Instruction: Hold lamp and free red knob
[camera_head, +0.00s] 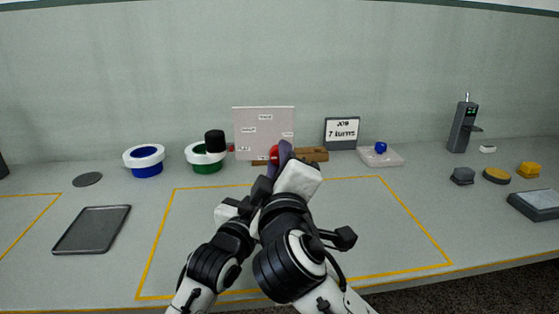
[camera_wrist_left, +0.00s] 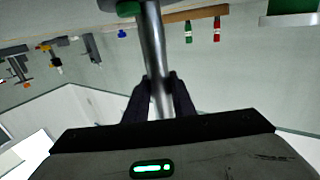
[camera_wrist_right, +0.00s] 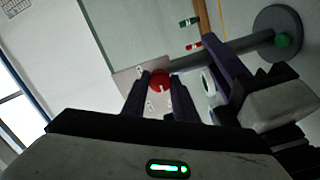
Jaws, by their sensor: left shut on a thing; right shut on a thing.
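A grey lamp tube (camera_wrist_left: 153,50) runs upright between my left gripper's fingers (camera_wrist_left: 155,95), which are shut on it. In the right wrist view the lamp (camera_wrist_right: 255,41) ends in a round grey disc with a green centre. The red knob (camera_wrist_right: 160,80) sits between the fingers of my right gripper (camera_wrist_right: 158,92), at the other end of the tube. Whether it still joins the tube is hard to see. In the head view the red knob (camera_head: 274,154) shows beside my right gripper's purple finger, and the lamp is mostly hidden by my grippers.
A pale labelled board (camera_head: 263,125) stands behind my grippers, with a wooden rack (camera_head: 315,154) beside it. A dark tray (camera_head: 92,230) lies front left. The yellow-outlined area is otherwise clear.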

